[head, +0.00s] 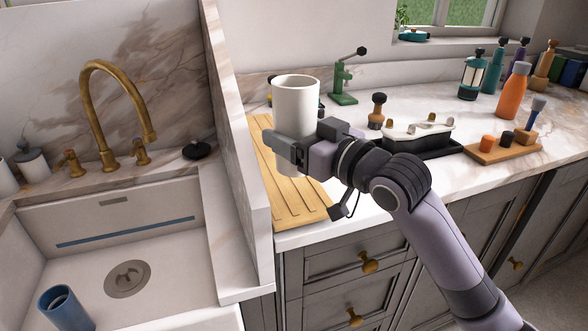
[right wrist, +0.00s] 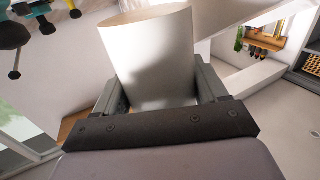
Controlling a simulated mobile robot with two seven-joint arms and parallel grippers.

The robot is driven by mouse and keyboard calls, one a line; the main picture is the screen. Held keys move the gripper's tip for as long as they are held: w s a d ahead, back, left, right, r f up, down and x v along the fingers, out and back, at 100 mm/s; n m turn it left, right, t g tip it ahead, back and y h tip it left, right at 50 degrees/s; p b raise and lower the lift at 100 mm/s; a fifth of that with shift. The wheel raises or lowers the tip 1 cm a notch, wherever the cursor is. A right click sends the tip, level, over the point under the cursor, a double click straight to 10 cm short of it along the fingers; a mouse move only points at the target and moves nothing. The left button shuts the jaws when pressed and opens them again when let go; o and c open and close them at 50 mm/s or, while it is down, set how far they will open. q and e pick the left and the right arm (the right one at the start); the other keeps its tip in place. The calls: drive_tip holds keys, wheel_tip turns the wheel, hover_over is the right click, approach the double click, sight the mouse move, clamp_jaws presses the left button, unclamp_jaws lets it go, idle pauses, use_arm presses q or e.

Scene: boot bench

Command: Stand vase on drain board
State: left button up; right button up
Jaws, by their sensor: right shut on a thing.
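The vase (head: 296,100) is a plain white cylinder with an open top. In the head view it stands upright over the wooden drain board (head: 262,135), which has long grooves and lies on the counter beside the sink wall. My right gripper (head: 290,150) is shut around the vase's lower middle. The vase (right wrist: 150,60) also fills the middle of the right wrist view, between the two fingers (right wrist: 160,95). The gripper hides part of the vase, and I cannot tell whether its base touches the board. My left gripper is not in view.
A marble partition (head: 228,150) rises left of the board, with the white sink (head: 125,240) beyond it. A blue cup (head: 62,306) is in the sink. A green clamp-like tool (head: 344,85), a black tray (head: 425,146) and an orange bottle (head: 512,92) stand on the counter.

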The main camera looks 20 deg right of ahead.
sight(295, 166)
drive_tip(key=shift+f+b, duration=0.4)
drive_tip(key=shift+f, duration=2.7)
drive_tip(key=shift+f, duration=0.15)
drive_tip(key=o, duration=1.3)
